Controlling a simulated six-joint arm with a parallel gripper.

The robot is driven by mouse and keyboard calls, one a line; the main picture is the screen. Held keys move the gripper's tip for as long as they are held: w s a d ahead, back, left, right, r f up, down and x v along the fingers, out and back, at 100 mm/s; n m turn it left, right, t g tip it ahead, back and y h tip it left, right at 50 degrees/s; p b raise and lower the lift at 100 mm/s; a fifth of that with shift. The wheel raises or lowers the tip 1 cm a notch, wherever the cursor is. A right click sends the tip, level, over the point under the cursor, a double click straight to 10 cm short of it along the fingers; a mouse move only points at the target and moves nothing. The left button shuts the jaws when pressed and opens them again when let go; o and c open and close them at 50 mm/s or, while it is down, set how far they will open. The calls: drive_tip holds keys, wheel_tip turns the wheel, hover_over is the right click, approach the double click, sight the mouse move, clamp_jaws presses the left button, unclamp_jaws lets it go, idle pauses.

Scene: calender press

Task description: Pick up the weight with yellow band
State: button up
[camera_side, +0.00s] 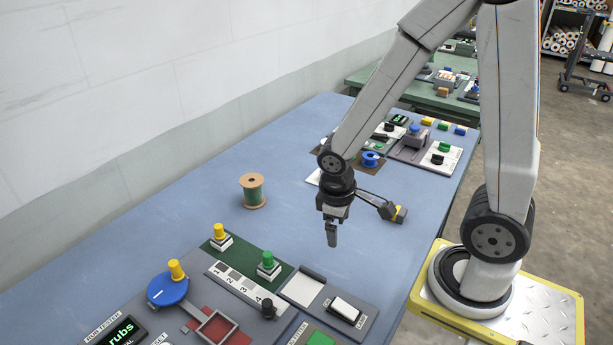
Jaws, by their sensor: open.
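My gripper (331,236) hangs pointing down above the blue bench, right of the spool. Its fingers overlap from this side, with nothing seen between them; it is open. A yellow-topped piece (219,232) stands upright on a pale block at the back of the green panel, left of my gripper and apart from it. A green-topped piece (267,260) stands nearer on the same panel.
A spool of green thread (253,191) stands on the blue bench (300,135). A numbered strip (236,283), a red tray (214,327) and a white switch (345,309) fill the front. More devices (410,145) stand at the far right. The bench's middle is mostly clear.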

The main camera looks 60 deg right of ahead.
drive_tip(key=s+d+f+n+g+h, duration=0.1)
drive_tip(key=d, duration=0.1)
drive_tip(key=s+d+f+n+g+h, duration=0.1)
drive_tip(key=d+f+n+g, duration=0.1)
drive_tip(key=d, duration=0.1)
drive_tip(key=s+d+f+n+g+h, duration=0.1)
drive_tip(key=d+h, duration=0.1)
drive_tip(key=shift+s+d+f, duration=0.25)
drive_tip(key=shift+f, duration=0.05)
drive_tip(key=d+f+n+h, duration=0.1)
drive_tip(key=d+n+h, duration=0.1)
drive_tip(key=d+f+n+h, duration=0.1)
drive_tip(key=d+n+h, duration=0.1)
drive_tip(key=d, duration=0.1)
drive_tip(key=d+f+n+g+h, duration=0.1)
drive_tip(key=d+n+h, duration=0.1)
drive_tip(key=d, duration=0.1)
drive_tip(key=shift+f, duration=0.15)
drive_tip(key=shift+w+d+f+n+t+h, duration=0.15)
drive_tip(key=shift+w+d+n+h, duration=0.1)
drive_tip(key=shift+n+h, duration=0.15)
drive_tip(key=shift+w+d+f+n+t+h, duration=0.15)
drive_tip(key=shift+d+n+h, duration=0.15)
drive_tip(key=shift+n, duration=0.2)
drive_tip(key=shift+s, duration=0.1)
drive_tip(key=shift+x, duration=1.2)
drive_tip(key=shift+x, duration=2.65)
drive_tip(key=shift+r, duration=0.1)
